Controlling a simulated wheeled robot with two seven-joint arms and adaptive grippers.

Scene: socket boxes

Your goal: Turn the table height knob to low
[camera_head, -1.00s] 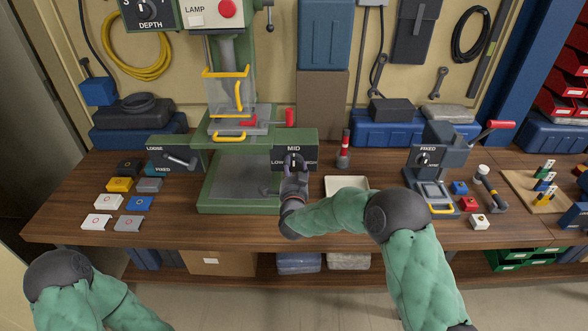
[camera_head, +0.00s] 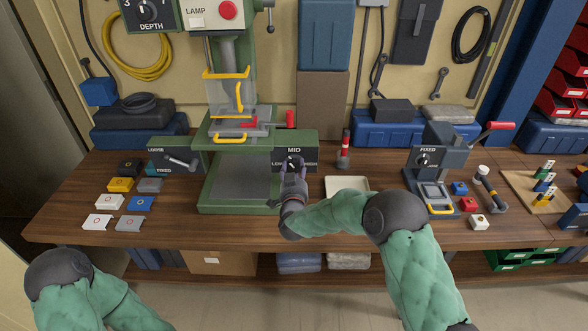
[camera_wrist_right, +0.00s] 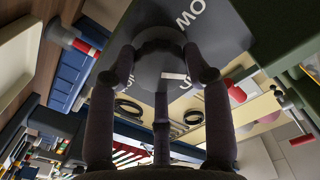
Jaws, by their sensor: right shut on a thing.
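The table height knob (camera_head: 291,162) is a round dark knob on a dark plate marked LOW, MID and HIGH, on the right front of the green press. My right gripper (camera_head: 293,170) is at the plate, its fingers shut around the knob. In the right wrist view the grey knob (camera_wrist_right: 160,68) sits between the fingers of the gripper (camera_wrist_right: 162,75), with a white mark on its face. Fingers hide part of the knob and lettering. My left gripper is out of view.
The green press (camera_head: 240,185) stands behind the plate, with a LOOSE/FIXED lever (camera_head: 182,162) at its left. A white tray (camera_head: 346,184) lies right of my right gripper. Coloured boxes (camera_head: 120,185) lie at the left. A second FIXED device (camera_head: 432,165) stands at the right.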

